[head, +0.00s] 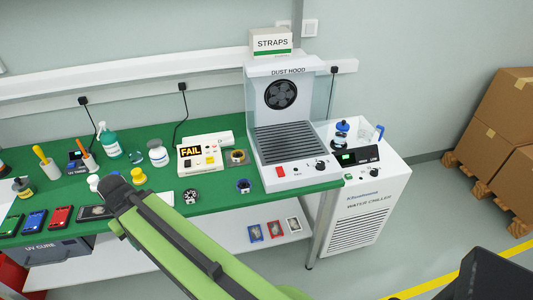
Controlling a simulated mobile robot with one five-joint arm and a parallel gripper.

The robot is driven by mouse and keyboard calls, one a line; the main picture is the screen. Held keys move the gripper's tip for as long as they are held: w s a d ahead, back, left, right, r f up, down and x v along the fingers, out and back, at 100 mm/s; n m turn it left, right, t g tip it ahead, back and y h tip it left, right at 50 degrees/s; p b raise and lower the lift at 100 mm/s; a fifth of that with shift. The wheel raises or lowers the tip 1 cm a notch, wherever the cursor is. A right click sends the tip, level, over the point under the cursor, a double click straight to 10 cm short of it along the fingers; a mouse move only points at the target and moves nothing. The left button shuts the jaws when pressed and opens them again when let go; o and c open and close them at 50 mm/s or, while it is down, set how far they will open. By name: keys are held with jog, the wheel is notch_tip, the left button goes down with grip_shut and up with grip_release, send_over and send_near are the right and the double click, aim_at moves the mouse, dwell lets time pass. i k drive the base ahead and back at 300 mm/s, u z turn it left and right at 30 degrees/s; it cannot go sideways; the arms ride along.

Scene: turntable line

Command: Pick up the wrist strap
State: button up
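A small blue band with a dark part (243,186) lies on the green bench top, just left of the dust hood's front corner. It looks like the wrist strap, but it is too small to be certain. A white box labelled STRAPS (272,43) sits on top of the dust hood (286,175). My green arm reaches up from the bottom of the view to a dark joint, left of and nearer than the blue band. My gripper is not visible, so I cannot see whether it holds anything.
The green bench (222,200) carries a FAIL tester (198,159), a tape-like roll (237,157), a round dark-and-white item (190,197), bottles and coloured devices. A water chiller (366,215) stands at right. Cardboard boxes (490,135) stand far right. Open floor lies before them.

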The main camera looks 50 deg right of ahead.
aim_at(238, 155)
jog(key=i, duration=1)
jog(key=z, duration=0.05)
